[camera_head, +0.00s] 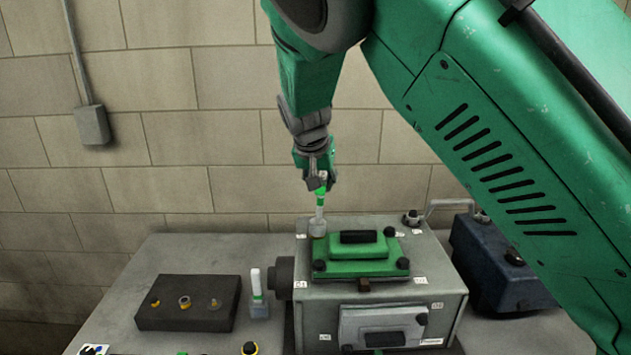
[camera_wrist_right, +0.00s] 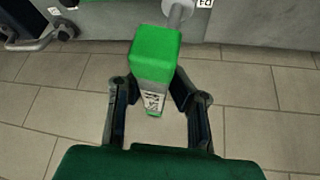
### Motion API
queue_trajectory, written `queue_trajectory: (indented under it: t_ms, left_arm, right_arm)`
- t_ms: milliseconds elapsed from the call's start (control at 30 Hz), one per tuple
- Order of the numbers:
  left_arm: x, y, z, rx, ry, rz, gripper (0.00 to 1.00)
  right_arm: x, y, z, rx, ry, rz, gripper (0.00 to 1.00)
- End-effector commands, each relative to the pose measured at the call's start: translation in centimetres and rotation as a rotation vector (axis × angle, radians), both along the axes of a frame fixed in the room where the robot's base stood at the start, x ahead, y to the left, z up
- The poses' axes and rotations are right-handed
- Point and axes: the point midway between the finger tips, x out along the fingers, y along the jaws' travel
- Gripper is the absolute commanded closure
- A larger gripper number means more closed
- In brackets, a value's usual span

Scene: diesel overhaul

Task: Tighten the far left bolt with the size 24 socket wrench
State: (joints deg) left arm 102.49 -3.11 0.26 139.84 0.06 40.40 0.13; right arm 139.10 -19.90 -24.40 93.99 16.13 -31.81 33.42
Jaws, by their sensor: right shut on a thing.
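My right gripper (camera_head: 317,172) is shut on the socket wrench (camera_head: 319,205), which has a green and white handle and a grey shank. The wrench stands nearly upright, its socket end at the back left corner of the green cover (camera_head: 362,264) on the grey engine block (camera_head: 385,297). The far left bolt there is hidden by the socket; I cannot tell how fully it is seated. In the right wrist view the wrench (camera_wrist_right: 155,60) shows its green end and a label between the fingers (camera_wrist_right: 154,98); the label is not readable. My left gripper is not in view.
A dark tray (camera_head: 187,318) with several small fittings lies on the grey bench (camera_head: 180,258). A dark blue box (camera_head: 487,268) stands right of the block. A tiled wall is behind.

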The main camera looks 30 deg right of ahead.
Motion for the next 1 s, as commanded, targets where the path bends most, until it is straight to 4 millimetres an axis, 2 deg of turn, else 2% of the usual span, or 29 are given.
queue_trajectory:
  t_ms: [33, 400, 667, 1000]
  left_arm:
    - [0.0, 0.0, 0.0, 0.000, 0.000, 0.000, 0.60]
    - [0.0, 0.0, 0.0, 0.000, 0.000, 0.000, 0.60]
    - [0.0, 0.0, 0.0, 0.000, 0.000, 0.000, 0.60]
    - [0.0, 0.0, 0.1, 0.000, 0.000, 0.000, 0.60]
  right_arm:
    - [0.2, 1.5, -0.1, -0.057, 0.012, 0.018, 1.00]
    - [0.1, 1.3, 0.0, -0.061, 0.013, 0.000, 1.00]
    - [0.0, 1.4, 1.6, -0.058, 0.012, 0.020, 1.00]
    - [0.4, 1.8, 1.7, -0.049, -0.002, 0.353, 1.00]
